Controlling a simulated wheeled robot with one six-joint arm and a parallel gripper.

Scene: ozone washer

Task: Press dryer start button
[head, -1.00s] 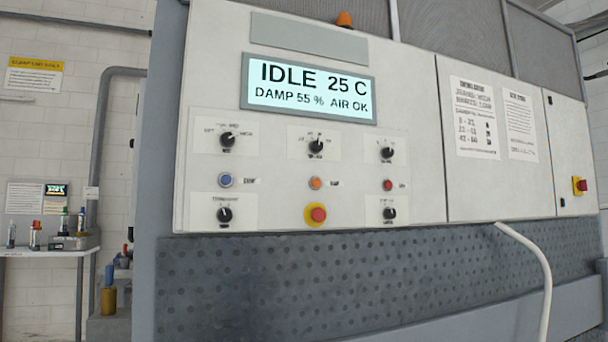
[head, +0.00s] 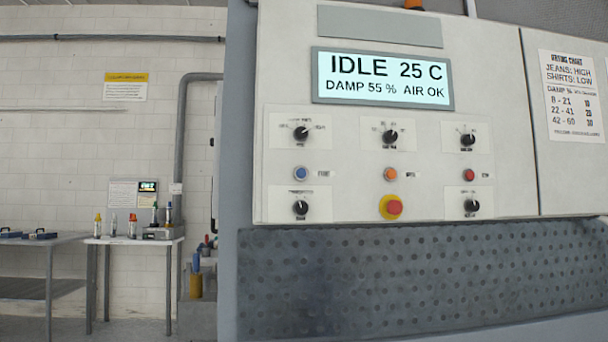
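The dryer's control panel (head: 350,205) faces me in the head view. Its display (head: 383,79) reads "IDLE 25 C, DAMP 55 %, AIR OK". Below it are a blue button (head: 301,173), an orange button (head: 390,174) and a small red button (head: 469,175) in one row. Their labels are too small to read surely, so I cannot tell which one is start. A larger red button on a yellow base (head: 392,207) sits under the orange one. Several black knobs surround the buttons, such as the upper left knob (head: 301,133). My gripper is not in view.
A drying chart (head: 572,95) is on the panel to the right. A dark perforated panel (head: 420,280) lies below the controls. At left, a small table (head: 130,241) holds bottles, beside a grey bench (head: 40,239). A grey pipe (head: 182,130) runs down the wall.

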